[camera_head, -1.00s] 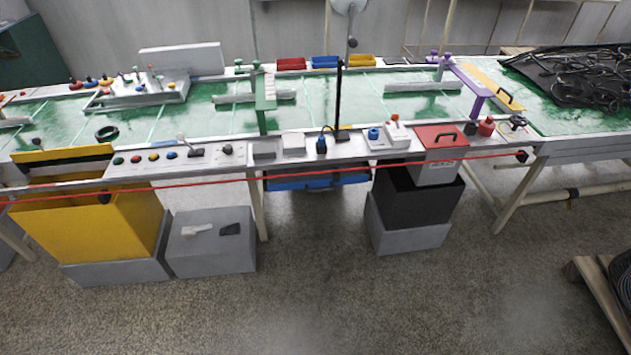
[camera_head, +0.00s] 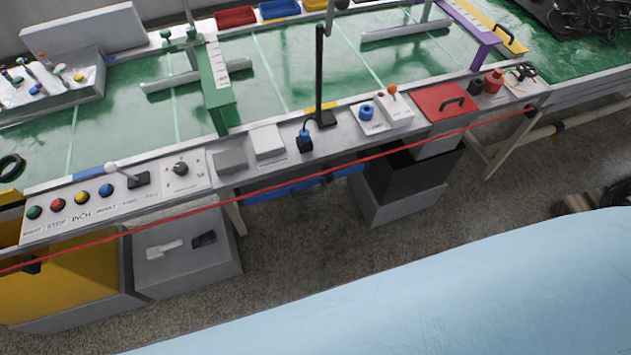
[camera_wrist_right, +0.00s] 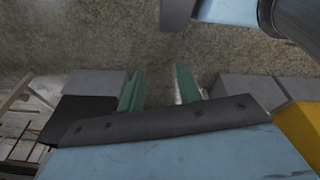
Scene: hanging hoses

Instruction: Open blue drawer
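The blue drawer (camera_head: 285,192) is under the front edge of the workbench, between a grey box and a black box in the head view. Only part of its front shows; the bench edge and a red cord cover the rest. My right gripper (camera_wrist_right: 160,90) shows in the right wrist view with its two green fingers apart and nothing between them, over the speckled floor. The drawer is not seen in that view. A light blue surface, apparently my own arm, fills the lower right of the head view. My left gripper is not in view.
A red cord (camera_head: 226,202) runs along the bench front. A yellow bin (camera_head: 70,285) and grey box (camera_head: 185,255) stand left of the drawer; a black box (camera_head: 408,180) stands right. The bench control panel (camera_head: 100,208) lies above. The floor before the drawer is open.

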